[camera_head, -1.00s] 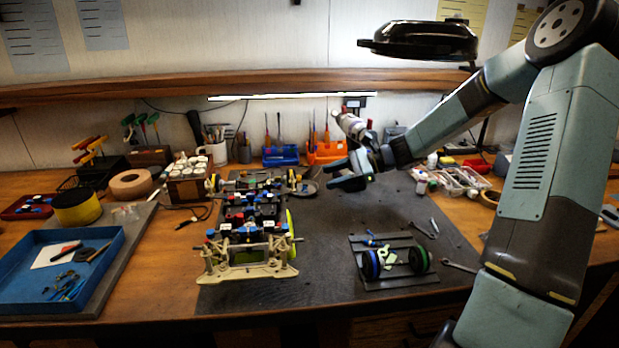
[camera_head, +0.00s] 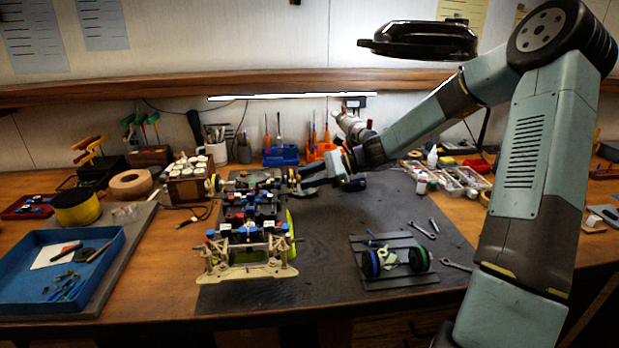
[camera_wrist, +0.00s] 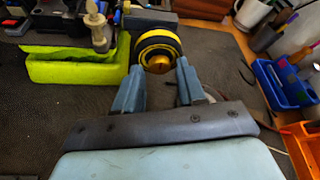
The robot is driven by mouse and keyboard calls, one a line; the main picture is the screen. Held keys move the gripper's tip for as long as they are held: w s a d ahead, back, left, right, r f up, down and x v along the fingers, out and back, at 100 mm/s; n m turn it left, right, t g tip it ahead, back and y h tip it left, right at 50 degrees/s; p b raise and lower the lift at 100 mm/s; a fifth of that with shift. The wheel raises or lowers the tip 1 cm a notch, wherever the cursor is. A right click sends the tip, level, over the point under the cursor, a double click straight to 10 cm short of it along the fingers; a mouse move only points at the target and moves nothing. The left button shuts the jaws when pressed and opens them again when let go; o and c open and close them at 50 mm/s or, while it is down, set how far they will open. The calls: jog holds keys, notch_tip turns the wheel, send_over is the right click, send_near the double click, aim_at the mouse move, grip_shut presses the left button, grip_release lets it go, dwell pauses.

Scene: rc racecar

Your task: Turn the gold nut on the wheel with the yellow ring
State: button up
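In the wrist view the wheel with the yellow ring (camera_wrist: 150,39) is black and faces me, with the gold nut (camera_wrist: 158,66) at its centre. My gripper (camera_wrist: 160,70) is open, its two blue-grey fingers apart, one on each side of the nut. I cannot tell whether the fingertips touch the wheel. In the head view my gripper (camera_head: 303,180) is at the far right side of the racecar (camera_head: 250,262). The wheel's face and the nut cannot be made out there.
A lime-green car part (camera_wrist: 75,68) lies close left of the wheel. A blue tool holder (camera_wrist: 288,84) stands to the right. A rack with loose wheels (camera_head: 400,282) lies on the mat (camera_head: 330,300) front right. The mat between is mostly clear.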

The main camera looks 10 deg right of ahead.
grip_shut()
jog(key=shift+n, duration=0.5)
jog(key=shift+o, duration=1.3)
grip_release()
jog(key=shift+d, duration=0.15)
jog(key=v, duration=1.3)
jog(key=shift+s+d, duration=0.25)
jog(key=shift+d, duration=0.05)
jog(key=shift+f, duration=0.1)
